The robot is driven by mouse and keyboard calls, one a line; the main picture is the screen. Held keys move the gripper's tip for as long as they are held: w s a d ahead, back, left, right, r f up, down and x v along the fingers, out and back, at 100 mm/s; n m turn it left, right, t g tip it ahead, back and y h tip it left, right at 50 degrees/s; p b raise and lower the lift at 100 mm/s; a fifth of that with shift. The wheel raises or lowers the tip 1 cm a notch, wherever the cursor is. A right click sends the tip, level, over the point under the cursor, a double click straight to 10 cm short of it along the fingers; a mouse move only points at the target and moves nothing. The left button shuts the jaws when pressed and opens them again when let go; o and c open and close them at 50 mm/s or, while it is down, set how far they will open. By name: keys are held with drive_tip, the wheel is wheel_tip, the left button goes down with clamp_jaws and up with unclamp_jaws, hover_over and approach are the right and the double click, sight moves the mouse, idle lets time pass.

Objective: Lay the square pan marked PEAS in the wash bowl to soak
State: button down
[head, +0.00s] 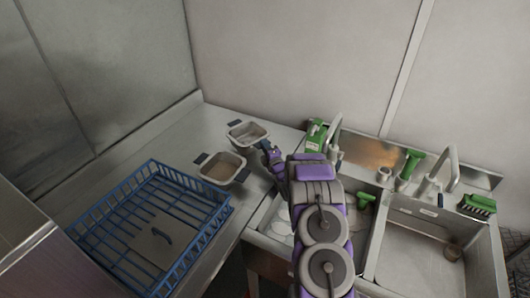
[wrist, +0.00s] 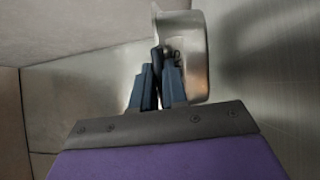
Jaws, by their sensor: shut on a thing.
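Two square metal pans with dark handles stand on the counter left of the sinks, a rear pan (head: 248,141) and a front pan (head: 220,181). I cannot read PEAS on either. My gripper (head: 268,147) is at the right handle of the rear pan. In the wrist view my gripper (wrist: 158,72) is shut on the dark handle, with the pan's metal wall (wrist: 195,50) just beyond. Whether the pan is lifted is hard to tell. The left sink basin (head: 258,216) has pale dishes in it, partly hidden by my arm; I cannot make out a separate wash bowl.
A blue wire rack (head: 180,175) fills the counter at the front left. Taps, a green brush (head: 478,204) and green bottles line the back ledge.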

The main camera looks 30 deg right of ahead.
drive_tip(key=shift+a+f, duration=0.2)
drive_tip(key=shift+f, duration=1.05)
drive_tip(key=shift+d, duration=0.25)
drive_tip(key=c, duration=1.4)
unclamp_jaws()
drive_tip(key=shift+d+f, duration=0.1)
drive_tip(key=shift+c, duration=0.2)
drive_tip(key=o, duration=0.3)
drive_tip(key=shift+a, duration=0.2)
